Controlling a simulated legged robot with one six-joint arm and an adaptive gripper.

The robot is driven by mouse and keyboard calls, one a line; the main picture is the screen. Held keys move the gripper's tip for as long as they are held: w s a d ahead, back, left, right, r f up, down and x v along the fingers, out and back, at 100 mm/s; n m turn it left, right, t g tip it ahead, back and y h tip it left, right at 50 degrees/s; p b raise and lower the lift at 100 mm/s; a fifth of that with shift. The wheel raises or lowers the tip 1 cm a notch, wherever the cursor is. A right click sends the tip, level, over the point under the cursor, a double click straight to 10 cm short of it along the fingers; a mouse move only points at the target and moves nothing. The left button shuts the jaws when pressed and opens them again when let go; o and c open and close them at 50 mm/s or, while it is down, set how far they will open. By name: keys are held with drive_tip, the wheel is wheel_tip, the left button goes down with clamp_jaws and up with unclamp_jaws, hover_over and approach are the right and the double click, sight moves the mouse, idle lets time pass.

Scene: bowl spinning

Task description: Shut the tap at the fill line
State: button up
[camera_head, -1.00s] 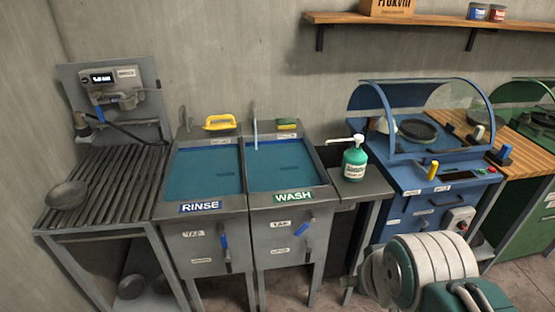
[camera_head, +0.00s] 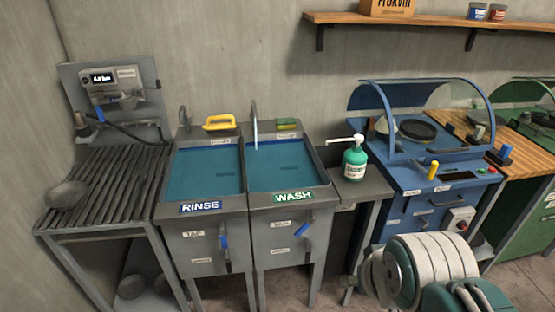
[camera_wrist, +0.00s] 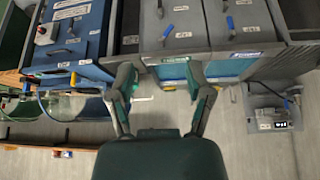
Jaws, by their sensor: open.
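The WASH sink (camera_head: 318,170) holds blue-green water, and a thin pale stream (camera_head: 255,132) shows below its spout (camera_head: 253,108). A dark blue band (camera_head: 275,143) runs along its back wall near the water; I cannot tell the exact level against a fill line. The WASH tap lever (camera_head: 302,229), blue-handled, is tilted on the front panel. The RINSE sink (camera_head: 205,172) also holds water, and its blue-handled lever (camera_head: 223,238) hangs nearly upright. My gripper (camera_wrist: 160,82) is open and empty in the wrist view, in front of the sinks and apart from both levers.
A green pump bottle (camera_head: 354,162) stands right of the WASH sink. A yellow-handled brush (camera_head: 218,123) lies behind the RINSE sink. A ribbed drainboard (camera_head: 100,185) with a bowl (camera_head: 66,194) is at left. A blue hooded machine (camera_head: 430,190) stands at right.

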sight(301, 232)
drive_tip(key=shift+w, duration=0.1)
drive_tip(key=w+f+m+t, duration=0.15)
drive_tip(key=w+f, duration=0.25)
drive_tip(key=w, duration=0.6)
drive_tip(key=w+f+t, duration=0.3)
drive_tip(key=w+f, duration=0.1)
drive_tip(key=w, duration=0.6)
drive_tip(key=w+f+m+t, duration=0.15)
drive_tip(key=w+f, duration=0.25)
drive_tip(key=w, duration=0.6)
drive_tip(key=w+a+f+m+t+y, duration=0.1)
drive_tip(key=w+f+t, duration=0.3)
drive_tip(key=f, duration=1)
wheel_tip(301, 232, down, 12)
drive_tip(key=s+r+m+t, duration=0.1)
drive_tip(key=s+m+t, duration=0.1)
drive_tip(key=s, duration=0.1)
drive_tip(key=shift+y, duration=0.4)
drive_tip(key=w, duration=0.3)
drive_tip(key=w+a, duration=0.1)
drive_tip(key=w, duration=0.3)
drive_tip(key=w+a, duration=0.1)
drive_tip(key=w, duration=0.3)
drive_tip(key=shift+f, duration=0.25)
drive_tip(key=shift+s, duration=0.1)
clamp_jaws()
